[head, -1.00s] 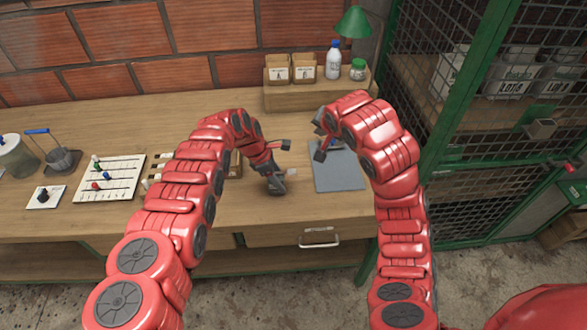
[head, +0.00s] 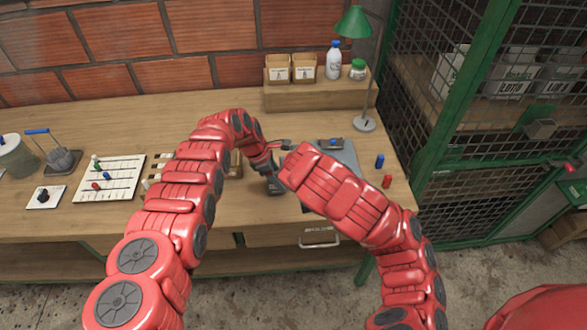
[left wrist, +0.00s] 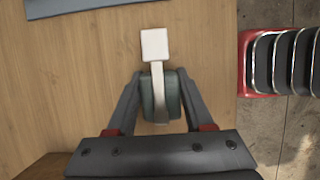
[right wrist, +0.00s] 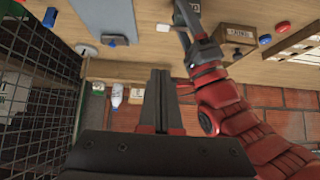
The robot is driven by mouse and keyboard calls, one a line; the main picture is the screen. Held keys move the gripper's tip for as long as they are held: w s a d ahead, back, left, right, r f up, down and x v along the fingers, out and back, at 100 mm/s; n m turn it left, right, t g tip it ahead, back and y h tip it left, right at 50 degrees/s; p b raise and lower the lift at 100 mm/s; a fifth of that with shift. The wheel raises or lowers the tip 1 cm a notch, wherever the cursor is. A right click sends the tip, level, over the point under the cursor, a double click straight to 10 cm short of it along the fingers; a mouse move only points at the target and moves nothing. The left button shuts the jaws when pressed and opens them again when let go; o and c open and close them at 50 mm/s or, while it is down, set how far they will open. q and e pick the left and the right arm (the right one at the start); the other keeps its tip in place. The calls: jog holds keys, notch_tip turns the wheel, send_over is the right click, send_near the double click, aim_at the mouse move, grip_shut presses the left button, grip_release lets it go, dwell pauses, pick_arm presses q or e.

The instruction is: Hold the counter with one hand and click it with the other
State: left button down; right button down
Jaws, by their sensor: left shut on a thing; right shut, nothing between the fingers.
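In the head view my left gripper (head: 270,170) is low over the table, and my right arm partly covers the counter. In the right wrist view my right gripper (right wrist: 160,73) is shut and empty, apart from the left gripper and counter at the upper middle. In the head view the right fingers are hidden behind my right arm.
A grey mat (head: 348,153) bears a small dark device (head: 331,143). A lamp (head: 364,124) stands behind. A white board with pegs (head: 110,178) lies left. A green mesh cage (head: 450,130) bounds the right.

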jog(key=w+f, duration=0.6)
jog(key=f, duration=0.5)
jog(key=shift+w, duration=0.3)
jog(key=shift+d+f+m+y, duration=0.3)
jog(key=shift+f+m+y, duration=0.1)
jog(key=shift+f+y, duration=0.45)
jog(key=shift+r, duration=0.15)
